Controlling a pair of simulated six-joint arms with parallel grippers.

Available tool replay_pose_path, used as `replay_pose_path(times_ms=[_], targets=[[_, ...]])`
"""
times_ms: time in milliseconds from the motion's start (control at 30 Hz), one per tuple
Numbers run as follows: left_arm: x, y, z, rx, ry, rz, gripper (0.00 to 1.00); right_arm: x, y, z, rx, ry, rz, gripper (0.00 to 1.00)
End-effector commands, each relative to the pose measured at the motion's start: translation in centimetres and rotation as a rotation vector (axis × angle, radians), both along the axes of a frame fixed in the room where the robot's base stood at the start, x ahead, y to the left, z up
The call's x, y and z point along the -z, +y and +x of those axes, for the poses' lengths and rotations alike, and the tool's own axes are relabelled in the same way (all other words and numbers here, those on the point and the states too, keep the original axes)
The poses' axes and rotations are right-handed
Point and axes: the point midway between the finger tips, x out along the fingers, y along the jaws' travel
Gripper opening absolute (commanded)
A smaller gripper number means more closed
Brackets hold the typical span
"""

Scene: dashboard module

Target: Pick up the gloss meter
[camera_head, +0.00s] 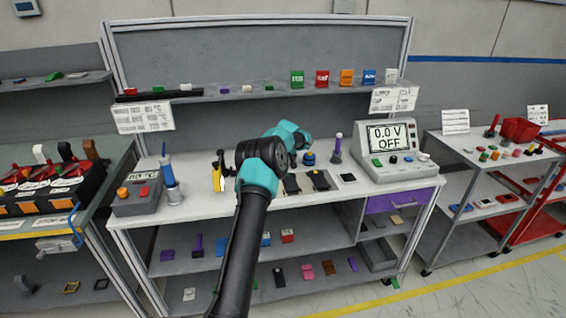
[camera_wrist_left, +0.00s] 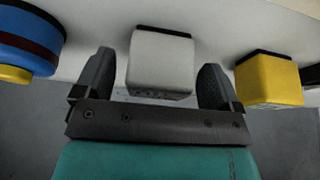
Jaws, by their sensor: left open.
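My left gripper (camera_wrist_left: 158,72) is open in the left wrist view, with one dark finger on each side of a pale grey box. The box (camera_wrist_left: 163,48), which may be the gloss meter, has a dark edge along its top. I see a gap beside each finger, and nothing is gripped. In the head view my teal and black arm reaches up over the workbench (camera_head: 185,208). It hides my left gripper and part of the bench top, and I cannot make out the pale box there. My right gripper is not in view.
In the left wrist view a yellow block (camera_wrist_left: 268,82) stands close right of the gripper, and a blue and dark red round thing (camera_wrist_left: 28,45) stands at left. On the bench are a blue-topped tool (camera_head: 170,180), a grey meter box (camera_head: 137,198) and a large display unit (camera_head: 393,160).

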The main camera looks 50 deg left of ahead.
Motion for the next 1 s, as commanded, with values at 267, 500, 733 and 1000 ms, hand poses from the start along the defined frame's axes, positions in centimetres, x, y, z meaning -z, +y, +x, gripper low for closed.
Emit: replay_pose_path(times_ms=[267, 500, 733, 1000], targets=[[1.11, 0.36, 0.3, 0.002, -0.002, 0.0, 0.89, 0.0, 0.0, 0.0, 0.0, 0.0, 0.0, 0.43], [1.1, 0.35, 0.29, 0.001, -0.001, 0.001, 0.89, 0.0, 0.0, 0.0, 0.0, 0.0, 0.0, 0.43], [1.09, 0.35, 0.29, 0.001, -0.001, 0.001, 0.78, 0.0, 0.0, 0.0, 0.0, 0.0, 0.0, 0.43], [1.09, 0.35, 0.29, 0.001, -0.001, 0.001, 0.52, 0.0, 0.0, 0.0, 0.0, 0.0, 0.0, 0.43]])
